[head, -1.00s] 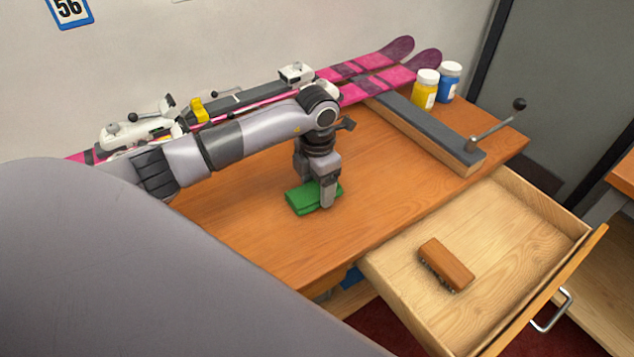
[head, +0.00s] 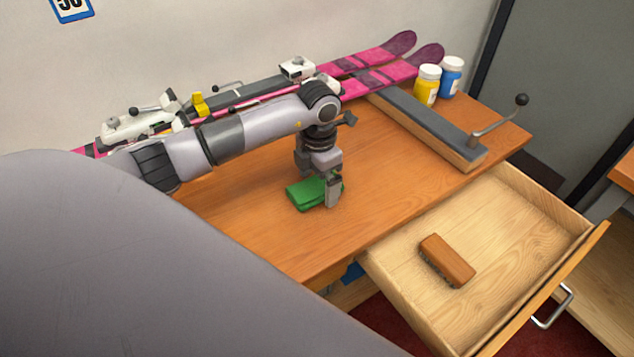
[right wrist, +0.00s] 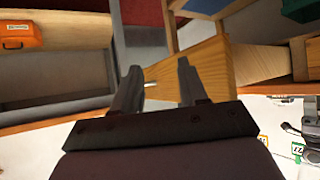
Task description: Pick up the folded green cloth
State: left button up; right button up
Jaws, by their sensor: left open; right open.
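The folded green cloth (head: 308,194) lies on the wooden bench top (head: 400,200) in the head view. My left gripper (head: 331,190) points down over the cloth's right end, with one finger showing in front of it. That gripper is open, and its other finger is hidden, so I cannot tell whether it touches the cloth. In the right wrist view my right gripper (right wrist: 155,85) is open with nothing between its fingers; the cloth is not in that view.
An open drawer (head: 520,225) holding a brown brush (head: 446,260) juts from the bench front. Pink skis (head: 380,80) with bindings lie along the back. A yellow jar (head: 427,88), a blue jar (head: 451,80) and a grey-topped bar with a lever (head: 430,128) stand at right.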

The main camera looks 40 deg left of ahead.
aim_at(314, 185)
pick_arm(q)
jog(key=shift+o, duration=0.3)
jog(key=r, duration=0.4)
jog(key=r+b, duration=0.1)
jog(key=r, duration=0.1)
jog(key=shift+s+a+r, duration=0.25)
jog(key=shift+a+r, duration=0.05)
jog(key=shift+r, duration=0.1)
jog(key=shift+s, duration=0.15)
notch_tip(314, 185, down, 7)
jog(key=shift+d+r+p, duration=0.15)
jog(key=shift+r+p, duration=0.05)
jog(key=shift+p, duration=0.35)
jog(key=c, duration=1.2)
jog(key=shift+r, duration=0.15)
notch_tip(314, 185, up, 20)
jog(key=shift+f, duration=0.1)
